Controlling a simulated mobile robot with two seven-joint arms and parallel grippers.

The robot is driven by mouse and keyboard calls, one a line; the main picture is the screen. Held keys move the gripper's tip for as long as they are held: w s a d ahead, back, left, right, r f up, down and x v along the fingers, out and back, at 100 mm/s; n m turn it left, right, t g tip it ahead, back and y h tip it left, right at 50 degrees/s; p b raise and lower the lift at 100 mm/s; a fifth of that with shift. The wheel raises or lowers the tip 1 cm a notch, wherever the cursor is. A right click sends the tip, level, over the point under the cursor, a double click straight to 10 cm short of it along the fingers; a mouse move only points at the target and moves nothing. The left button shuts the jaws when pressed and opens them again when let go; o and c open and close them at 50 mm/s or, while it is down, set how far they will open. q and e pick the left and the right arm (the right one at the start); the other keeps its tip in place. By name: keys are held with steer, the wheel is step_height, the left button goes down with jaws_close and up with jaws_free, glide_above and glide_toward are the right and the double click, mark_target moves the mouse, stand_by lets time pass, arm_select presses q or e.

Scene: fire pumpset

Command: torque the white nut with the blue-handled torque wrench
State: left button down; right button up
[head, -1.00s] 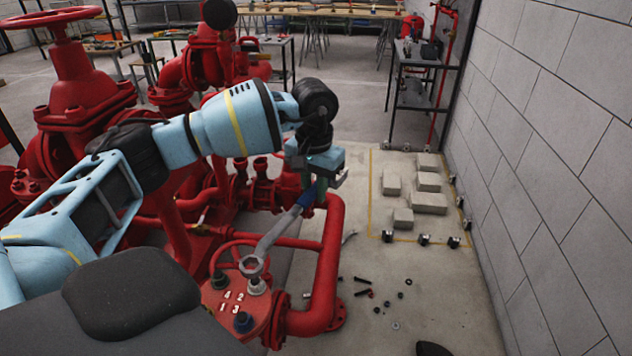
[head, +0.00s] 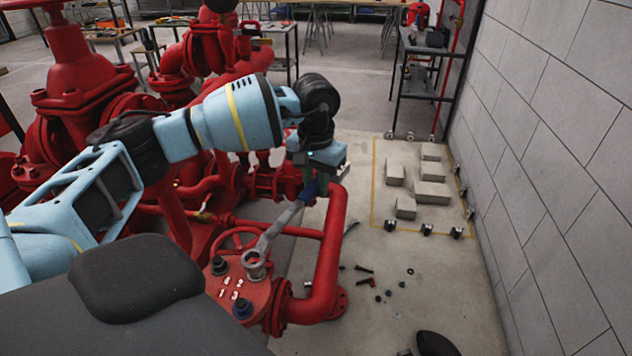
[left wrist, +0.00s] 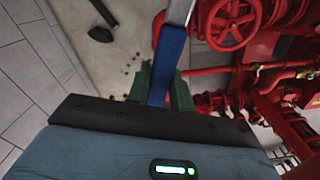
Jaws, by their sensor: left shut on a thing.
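My left gripper (head: 311,184) is shut on the blue handle of the torque wrench, above and to the right of the red flange (head: 232,293). In the left wrist view the blue handle (left wrist: 167,60) runs between the green fingers. The wrench's grey shaft (head: 280,228) slopes down to its ring head (head: 254,262) over the flange. The ring is at the white nut, which it largely hides; I cannot tell whether it is fully seated around it. Other, darker nuts (head: 242,307) (head: 218,265) sit on the flange by white numbers. My right gripper is not in view.
A red pipe (head: 328,260) rises just right of the flange. Red pumps and valves (head: 75,85) fill the left. Small bolts and nuts (head: 364,268) and a dark object (head: 434,343) lie on the floor. Grey blocks (head: 430,194) stand near the wall at right.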

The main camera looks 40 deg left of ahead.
arm_select(q)
steer(key=shift+f, duration=0.4)
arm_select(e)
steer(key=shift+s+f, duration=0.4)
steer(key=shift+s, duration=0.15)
arm_select(q)
steer(key=shift+d+f+b, duration=0.1)
steer(key=shift+f+b, duration=0.25)
steer(key=shift+f, duration=0.1)
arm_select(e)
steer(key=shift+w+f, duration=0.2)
arm_select(q)
steer(key=shift+s+d+f, duration=0.1)
steer(key=shift+d+f, duration=0.05)
steer(key=shift+f, duration=0.2)
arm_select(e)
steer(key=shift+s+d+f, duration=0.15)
arm_select(q)
steer(key=shift+r, duration=0.15)
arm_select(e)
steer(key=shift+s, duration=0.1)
arm_select(q)
steer(key=shift+r, duration=0.3)
steer(key=shift+a+r, duration=0.25)
steer(key=shift+r, duration=0.2)
steer(key=shift+r+p, duration=0.2)
steer(key=shift+p, duration=0.15)
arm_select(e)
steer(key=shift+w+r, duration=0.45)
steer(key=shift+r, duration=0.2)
